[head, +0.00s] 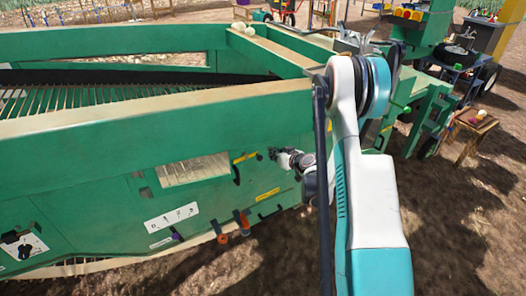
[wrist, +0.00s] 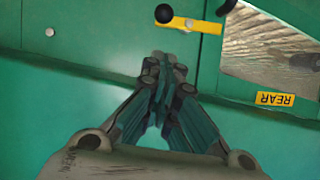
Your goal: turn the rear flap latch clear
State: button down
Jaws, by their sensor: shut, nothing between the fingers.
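The rear flap latch is a yellow bar (wrist: 192,25) with a black knob (wrist: 164,14) on its left end, at the top of the wrist view. It lies level across the green panel. In the head view the yellow bar (head: 245,157) shows just left of my gripper (head: 279,154), beside the small opening. In the wrist view my gripper (wrist: 164,66) is shut and empty, its tips just below the knob in the picture, apart from it there. How far the tips are from the panel is unclear.
A yellow REAR label (wrist: 275,98), upside down, sits by the flap opening (wrist: 270,45). A black handle (head: 236,175) stands beside the latch. Orange-and-dark fittings (head: 242,221) jut from the panel's lower edge. A wooden stool (head: 474,124) stands at right on bare soil.

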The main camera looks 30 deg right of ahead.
aim_at(262, 158)
jog(key=shift+s+d+f, duration=0.1)
jog(key=shift+d+f, duration=0.1)
jog(key=shift+f, duration=0.2)
jog(key=shift+b+x, duration=1.7)
jog(key=shift+x, duration=3.35)
